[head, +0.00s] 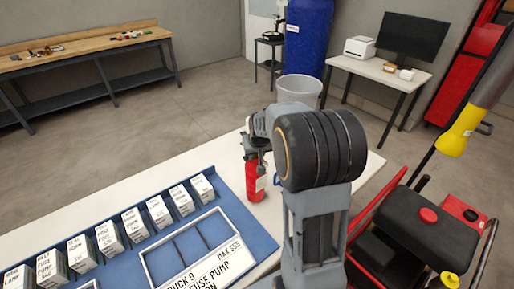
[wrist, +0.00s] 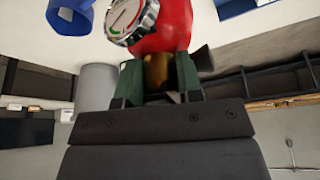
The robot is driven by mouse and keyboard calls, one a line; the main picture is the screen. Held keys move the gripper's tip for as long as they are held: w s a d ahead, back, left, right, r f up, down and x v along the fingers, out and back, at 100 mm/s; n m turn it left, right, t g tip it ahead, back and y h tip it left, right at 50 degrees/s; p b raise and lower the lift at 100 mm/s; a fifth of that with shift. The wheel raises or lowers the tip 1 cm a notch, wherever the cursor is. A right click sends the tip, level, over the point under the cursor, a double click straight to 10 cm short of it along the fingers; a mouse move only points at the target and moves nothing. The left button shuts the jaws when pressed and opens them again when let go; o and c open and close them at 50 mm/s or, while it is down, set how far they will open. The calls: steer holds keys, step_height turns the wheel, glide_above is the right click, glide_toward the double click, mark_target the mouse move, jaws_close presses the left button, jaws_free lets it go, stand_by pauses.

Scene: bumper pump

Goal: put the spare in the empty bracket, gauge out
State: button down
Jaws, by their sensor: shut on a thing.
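The spare, a red fire extinguisher (head: 255,181), stands upright at the far edge of the white table, right of the blue parts tray. In the wrist view its red body (wrist: 172,28) and round white gauge (wrist: 131,20) show close up, with the gauge facing toward the camera's left side. My gripper (wrist: 157,77) is shut on the extinguisher at its brass neck, below the gauge. In the head view my arm hides part of the gripper. I cannot tell whether the extinguisher's base touches the table. A blue ring-like part (wrist: 70,15), perhaps the bracket, shows beside the extinguisher.
A blue tray (head: 236,222) with several labelled boxes fills the table's left side. A grey bin (head: 299,91) stands beyond the table. A red machine with a black tank (head: 428,240) is close at the right. Open floor lies behind.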

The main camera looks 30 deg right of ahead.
steer(key=shift+f, duration=0.4)
steer(key=c, duration=0.8)
jaws_free()
steer(key=shift+f, duration=0.1)
